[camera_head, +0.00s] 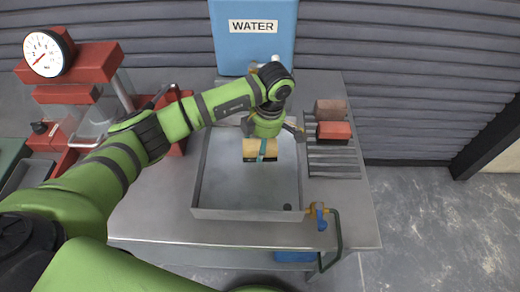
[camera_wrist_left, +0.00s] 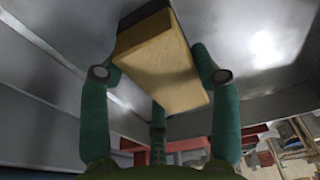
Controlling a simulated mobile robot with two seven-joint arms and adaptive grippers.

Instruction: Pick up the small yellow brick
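The small yellow brick (camera_head: 250,149) is over the grey metal trough, in its upper middle, with a dark lower edge. My left gripper (camera_head: 263,147) comes down on it from above, and one teal finger crosses its front face. In the left wrist view the yellow brick (camera_wrist_left: 165,62) lies between the teal fingers of the left gripper (camera_wrist_left: 160,85), with one finger against each side and a third behind. I cannot tell whether the brick touches the trough floor. My right gripper is not in view.
Reddish bricks (camera_head: 333,131) lie on a slatted rack (camera_head: 335,170) at right. A blue water tank (camera_head: 252,50) stands behind. A red press with a gauge (camera_head: 45,53) stands left.

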